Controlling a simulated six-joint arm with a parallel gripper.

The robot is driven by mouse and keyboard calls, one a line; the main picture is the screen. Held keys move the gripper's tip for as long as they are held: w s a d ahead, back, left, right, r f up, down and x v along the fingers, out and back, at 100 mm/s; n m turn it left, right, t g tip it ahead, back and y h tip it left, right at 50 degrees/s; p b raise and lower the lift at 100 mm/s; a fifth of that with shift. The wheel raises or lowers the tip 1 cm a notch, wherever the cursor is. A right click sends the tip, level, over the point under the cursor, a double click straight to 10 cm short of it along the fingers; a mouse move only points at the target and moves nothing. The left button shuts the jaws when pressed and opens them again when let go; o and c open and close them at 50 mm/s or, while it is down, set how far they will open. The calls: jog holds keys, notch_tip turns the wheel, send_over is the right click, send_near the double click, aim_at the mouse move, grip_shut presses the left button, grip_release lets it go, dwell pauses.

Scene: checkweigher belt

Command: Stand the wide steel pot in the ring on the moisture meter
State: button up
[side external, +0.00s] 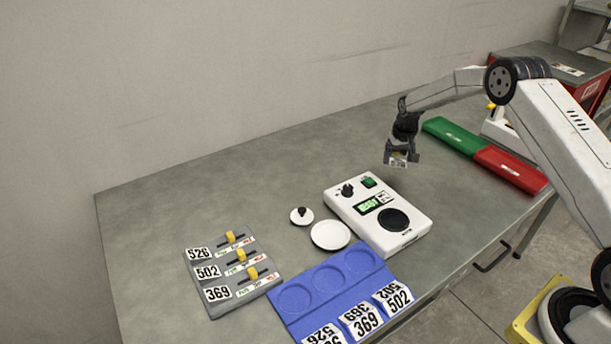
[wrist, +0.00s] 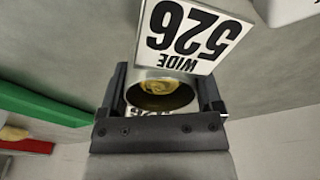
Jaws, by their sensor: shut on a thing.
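My gripper (side external: 402,152) is shut on the wide steel pot (side external: 399,160) and holds it in the air, beyond the moisture meter's far right corner. In the wrist view the pot (wrist: 160,101) sits between both fingers of my gripper (wrist: 165,98). Its open mouth shows yellowish contents, and a white tag reading "526 WIDE" stands at its side. The white moisture meter (side external: 352,215) lies on the table with a lit green display, a black knob and a green button. Its dark round ring (side external: 395,219) is at the near right of its top and is empty.
A blue tray (side external: 312,314) with three empty round recesses is in front of the meter. A white dish (side external: 331,235) and small knobbed lid (side external: 301,216) lie left of it. A grey slider board (side external: 222,302) is farther left. Green (side external: 450,134) and red (side external: 512,170) trays lie right.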

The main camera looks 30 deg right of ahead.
jog(key=shift+w+f, duration=0.15)
jog(key=shift+f, duration=1.5)
jog(key=shift+f, duration=0.1)
jog(key=o, duration=1.1)
jog(key=shift+o, duration=0.2)
jog(key=r, duration=0.4)
jog(key=s+r, duration=0.1)
jog(key=r, duration=0.7)
jog(key=shift+s+a, duration=0.2)
jog(key=shift+a, duration=0.05)
